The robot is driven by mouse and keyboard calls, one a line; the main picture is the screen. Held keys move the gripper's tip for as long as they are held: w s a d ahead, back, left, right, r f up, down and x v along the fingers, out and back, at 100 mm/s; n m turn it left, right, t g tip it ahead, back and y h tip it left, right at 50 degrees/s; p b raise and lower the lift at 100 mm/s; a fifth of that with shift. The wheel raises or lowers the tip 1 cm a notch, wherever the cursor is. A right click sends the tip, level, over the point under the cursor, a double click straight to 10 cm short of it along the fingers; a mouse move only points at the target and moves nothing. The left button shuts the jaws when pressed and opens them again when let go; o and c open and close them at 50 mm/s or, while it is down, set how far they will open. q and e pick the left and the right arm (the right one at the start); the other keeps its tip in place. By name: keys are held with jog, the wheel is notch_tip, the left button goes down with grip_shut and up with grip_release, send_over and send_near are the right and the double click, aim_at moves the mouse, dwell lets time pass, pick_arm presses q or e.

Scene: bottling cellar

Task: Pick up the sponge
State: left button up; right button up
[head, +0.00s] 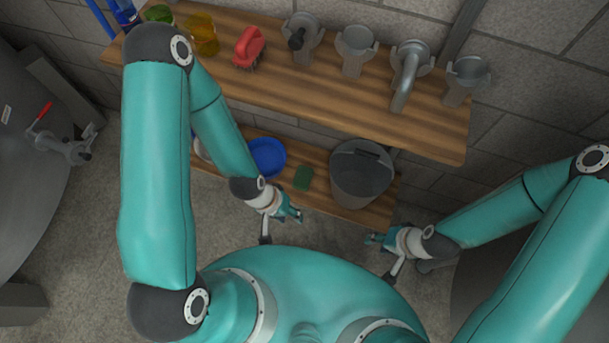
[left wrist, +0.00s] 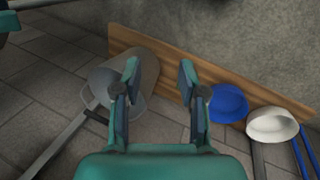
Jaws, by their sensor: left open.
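The sponge (head: 303,178) is a small dark green block lying on the lower wooden shelf, between a blue bowl (head: 267,157) and a grey bucket (head: 361,173). My left gripper (head: 281,227) is open and empty, just in front of the shelf and below the sponge in the head view. In the left wrist view its two fingers (left wrist: 160,90) stand apart with nothing between them. I cannot make out the sponge in that view. My right gripper (head: 381,257) hangs to the right, in front of the shelf's right end, with its fingers apart and empty.
The upper shelf (head: 290,88) overhangs the back; it holds a red brush (head: 249,47) and several grey metal fittings. A white bowl (left wrist: 272,125) stands beside the blue bowl in the left wrist view. A large tank (head: 30,150) stands at left.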

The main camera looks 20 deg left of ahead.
pick_arm(q)
jog(key=shift+o, duration=0.8)
jog(key=shift+s, duration=0.1)
jog(key=shift+o, duration=1.4)
jog(key=shift+f, duration=0.25)
jog(key=o, duration=0.6)
jog(key=shift+m, duration=0.3)
jog(key=w+f+b, duration=0.1)
jog(key=f+b, duration=0.3)
jog(key=w+f+b, duration=0.2)
jog(key=f+b, duration=0.2)
jog(key=w+f+b, duration=0.2)
jog(key=f+b, duration=0.2)
jog(key=f, duration=0.1)
jog(key=shift+d+b, duration=0.25)
jog(key=shift+b, duration=0.15)
jog(key=m+y+b, duration=0.2)
jog(key=y+b, duration=0.2)
jog(key=b, duration=1)
send_near(304, 173)
jog(key=shift+g, duration=0.3)
jog(key=f, duration=0.1)
jog(key=f+b, duration=0.1)
jog(key=f, duration=0.3)
jog(key=shift+w+f, duration=0.15)
jog(key=shift+w, duration=0.15)
jog(key=shift+f+b, duration=0.85)
jog(key=shift+f, duration=1.65)
